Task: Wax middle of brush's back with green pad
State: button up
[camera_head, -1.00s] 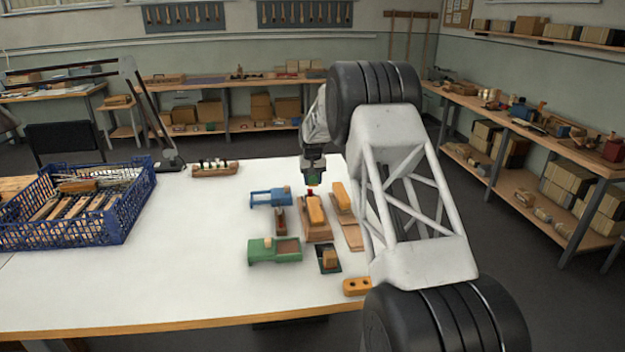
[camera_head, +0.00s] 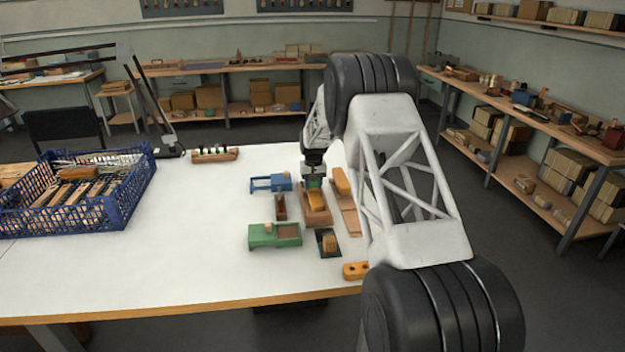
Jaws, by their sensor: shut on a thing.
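My gripper (camera_head: 314,176) points down at the right part of the white table. It is shut on the small green pad (camera_head: 314,183). The pad is at the far end of an orange-tan block (camera_head: 317,199), which looks like the brush's back and sits in a brown wooden holder (camera_head: 318,218). Whether the pad touches the block or hangs just above it I cannot tell. The jaws are small and partly dark against the arm.
Another orange block (camera_head: 341,181) on a wooden board stands close on the right. A blue fixture (camera_head: 270,184), a green fixture (camera_head: 274,236) and a dark tray with a tan block (camera_head: 329,243) stand around. A blue crate (camera_head: 120,218) is far left. The table's middle-left is clear.

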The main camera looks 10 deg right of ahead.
aim_at(315, 195)
jog(key=shift+s, duration=0.5)
jog(key=shift+s+f, duration=0.1)
jog(key=shift+s, duration=3.75)
jog(key=shift+w, duration=5.4)
jog(key=shift+s+r, duration=0.1)
jog(key=shift+r, duration=4.05)
jog(key=shift+f, duration=0.15)
